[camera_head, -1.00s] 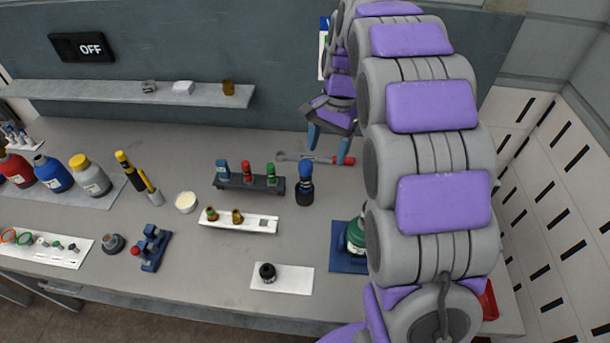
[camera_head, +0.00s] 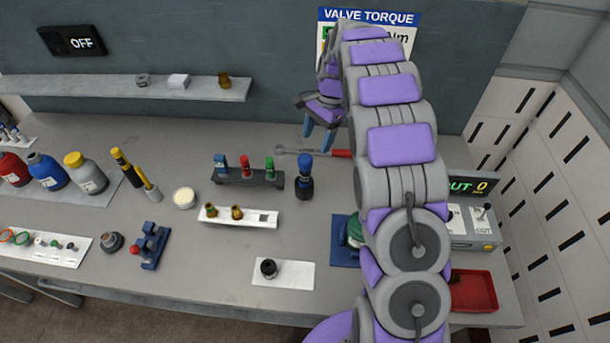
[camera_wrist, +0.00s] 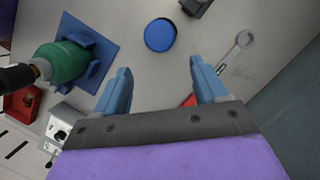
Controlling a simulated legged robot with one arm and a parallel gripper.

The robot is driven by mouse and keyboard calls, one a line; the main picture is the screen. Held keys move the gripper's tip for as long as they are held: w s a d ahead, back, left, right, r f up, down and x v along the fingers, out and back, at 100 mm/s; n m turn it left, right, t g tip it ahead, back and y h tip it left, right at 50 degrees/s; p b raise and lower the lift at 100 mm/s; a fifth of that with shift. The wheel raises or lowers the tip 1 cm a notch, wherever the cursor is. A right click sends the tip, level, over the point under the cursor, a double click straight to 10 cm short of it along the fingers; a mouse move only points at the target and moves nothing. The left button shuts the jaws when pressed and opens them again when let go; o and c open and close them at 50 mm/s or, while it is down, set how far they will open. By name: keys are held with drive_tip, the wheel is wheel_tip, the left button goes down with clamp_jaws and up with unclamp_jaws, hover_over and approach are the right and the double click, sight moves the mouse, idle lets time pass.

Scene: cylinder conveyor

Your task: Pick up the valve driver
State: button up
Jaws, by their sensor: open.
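A black tool with a round blue top, which looks like the valve driver (camera_head: 305,177), stands upright on the bench right of a small rack. In the wrist view its blue top (camera_wrist: 160,35) shows as a disc beyond the fingertips, between their lines. My gripper (camera_head: 317,138) is open and empty, above the bench and behind the tool in the head view. Its two blue fingers (camera_wrist: 160,75) are apart and touch nothing that I can see. A wrench with a red handle (camera_head: 338,153) lies beneath the gripper; its ring end (camera_wrist: 244,39) shows in the wrist view.
The rack (camera_head: 247,178) holds blue, red and green pieces close left of the tool. A green bottle (camera_wrist: 68,60) sits in a blue holder to its right in the head view, partly behind my arm. A red tray (camera_head: 472,290) is at the right. Open bench lies in front.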

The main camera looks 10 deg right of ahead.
sight(307, 167)
drive_tip(key=shift+a+b+x, duration=0.2)
drive_tip(key=shift+b+x, duration=0.55)
drive_tip(key=shift+x, duration=5.15)
drive_tip(key=shift+w+r, duration=0.1)
clamp_jaws()
